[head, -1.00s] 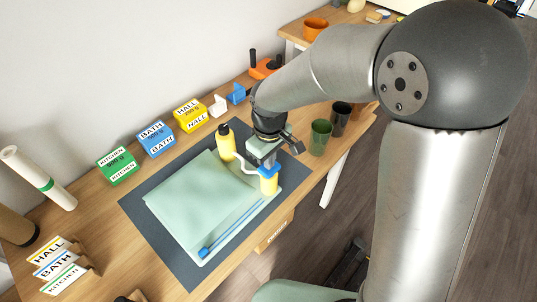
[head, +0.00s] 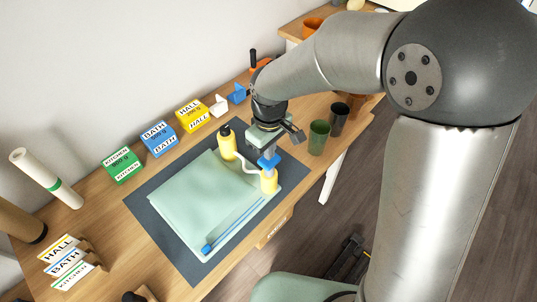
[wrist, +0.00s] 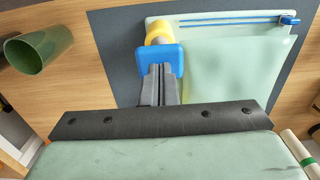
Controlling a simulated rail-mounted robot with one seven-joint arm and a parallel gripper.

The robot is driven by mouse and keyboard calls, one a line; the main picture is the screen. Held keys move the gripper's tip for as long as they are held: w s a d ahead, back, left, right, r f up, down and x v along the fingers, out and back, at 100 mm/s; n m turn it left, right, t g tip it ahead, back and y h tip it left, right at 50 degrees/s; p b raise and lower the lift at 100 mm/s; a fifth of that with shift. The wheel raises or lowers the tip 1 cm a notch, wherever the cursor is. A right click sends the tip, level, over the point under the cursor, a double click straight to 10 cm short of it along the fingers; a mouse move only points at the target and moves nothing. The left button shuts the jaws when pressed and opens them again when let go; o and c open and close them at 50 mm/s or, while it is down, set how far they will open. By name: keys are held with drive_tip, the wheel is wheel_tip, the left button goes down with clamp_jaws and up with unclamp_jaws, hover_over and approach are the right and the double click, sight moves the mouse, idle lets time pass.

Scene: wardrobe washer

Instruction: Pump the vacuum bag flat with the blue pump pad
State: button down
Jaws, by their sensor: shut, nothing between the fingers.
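The pale green vacuum bag (head: 200,192) lies on the dark mat, with a blue zip strip (head: 235,226) along its near edge and a blue slider (head: 206,249) at its near end. The pump has a yellow body (head: 269,182) standing at the bag's right corner and a blue pump pad (head: 269,161) on top. A pale hose (head: 246,168) runs to a yellow bottle (head: 227,143). My gripper (wrist: 160,75) is shut and empty, its fingertips at the blue pad (wrist: 160,60) in the wrist view. I cannot tell whether they touch.
Green (head: 123,165), blue (head: 158,139) and yellow (head: 192,115) labelled boxes line the back. A green cup (head: 319,137) and a dark cup (head: 339,119) stand to the right. Label cards (head: 68,262) stand at the front left. The dark mat (head: 165,240) has a clear border.

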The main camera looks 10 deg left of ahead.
drive_tip(key=shift+r+p, duration=1.95)
drive_tip(key=shift+r, duration=1.15)
